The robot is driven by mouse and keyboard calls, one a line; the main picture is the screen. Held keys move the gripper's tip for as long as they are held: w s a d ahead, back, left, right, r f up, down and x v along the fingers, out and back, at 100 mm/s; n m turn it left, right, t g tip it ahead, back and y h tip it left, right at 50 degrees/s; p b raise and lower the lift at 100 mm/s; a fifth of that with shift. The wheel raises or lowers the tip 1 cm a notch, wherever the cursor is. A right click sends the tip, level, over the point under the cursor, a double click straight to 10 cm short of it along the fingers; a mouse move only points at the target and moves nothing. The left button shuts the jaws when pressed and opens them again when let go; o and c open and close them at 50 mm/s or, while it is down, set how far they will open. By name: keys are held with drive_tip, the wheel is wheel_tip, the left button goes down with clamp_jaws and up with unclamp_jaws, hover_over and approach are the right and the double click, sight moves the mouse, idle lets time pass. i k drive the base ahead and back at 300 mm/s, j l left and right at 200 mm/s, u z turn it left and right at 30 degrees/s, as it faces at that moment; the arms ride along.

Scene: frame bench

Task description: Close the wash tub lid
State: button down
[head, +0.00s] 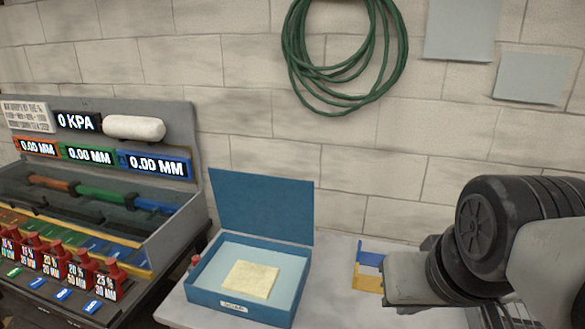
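The wash tub (233,309) is a blue open box with a small white label on its front. It stands on a light table left of my gripper. Its flat blue lid (262,205) stands nearly upright along the back edge, leaning slightly back, so the tub is open. Inside, a pale yellow block or sponge (250,280) lies on a light blue surface. My gripper (358,265) is right of the tub, apart from both tub and lid. Its blue and yellow fingers point left. Whether they meet is too small to tell, and nothing is clearly held.
A red knob (195,261) stands at the tub's left side. A grey bench unit (165,245) with displays, coloured bars and red blocks fills the left. A green hose coil (345,55) hangs on the brick wall behind. Bare table (335,300) lies between tub and gripper.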

sight(282, 208)
drive_tip(key=i+j, duration=0.1)
drive_tip(key=j, duration=0.5)
drive_tip(key=i+j, duration=0.1)
drive_tip(key=j, duration=0.45)
drive_tip(key=i+j, duration=0.1)
drive_tip(key=j, duration=0.5)
drive_tip(key=i+j, duration=0.1)
drive_tip(key=j, duration=0.45)
